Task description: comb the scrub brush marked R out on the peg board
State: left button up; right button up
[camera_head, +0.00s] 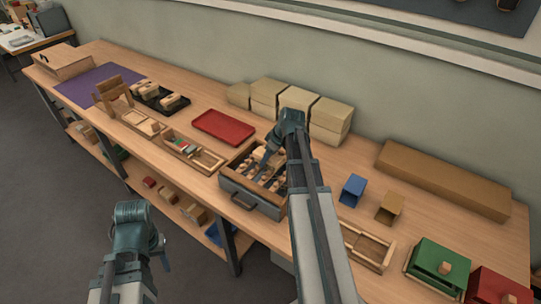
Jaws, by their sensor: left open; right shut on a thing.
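My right gripper (266,160) reaches down into a dark grey open drawer box (251,199) at mid-table. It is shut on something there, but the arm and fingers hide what. Several small pale wooden pieces lie in the box. Two brush-like wooden blocks (172,101) sit on a black tray (152,99) further left. I cannot read an R on any of them. An upright wooden piece (108,91) stands left of that tray; I cannot tell whether it is the peg board. My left gripper (163,262) is open and empty, over the floor in front of the table.
A red tray (224,126) and a divided wooden tray (190,152) lie left of the box. Tan blocks (331,116) stand behind. Blue (352,189) and tan bins, a long box (440,179), and green (438,262) and red boxes are right.

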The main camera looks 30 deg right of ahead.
jog(key=shift+a, duration=0.1)
jog(key=shift+s+a+f, duration=0.1)
jog(key=shift+s+a, duration=0.15)
jog(key=shift+a, duration=0.35)
jog(key=shift+s+a, duration=0.3)
jog(key=shift+a, duration=0.3)
jog(key=shift+s+a+f, duration=0.1)
jog(key=shift+s+a, duration=0.15)
jog(key=shift+a, duration=0.35)
jog(key=shift+d, duration=0.15)
jog(key=shift+w+d+r, duration=0.1)
jog(key=shift+w+d, duration=0.35)
jog(key=shift+d, duration=0.4)
jog(key=shift+w+d, duration=0.4)
jog(key=shift+d, duration=0.6)
jog(key=shift+d, duration=0.1)
jog(key=d, duration=0.1)
jog(key=w+d, duration=0.1)
jog(key=d, duration=0.1)
jog(key=shift+w+d, duration=0.2)
jog(key=shift+w, duration=0.05)
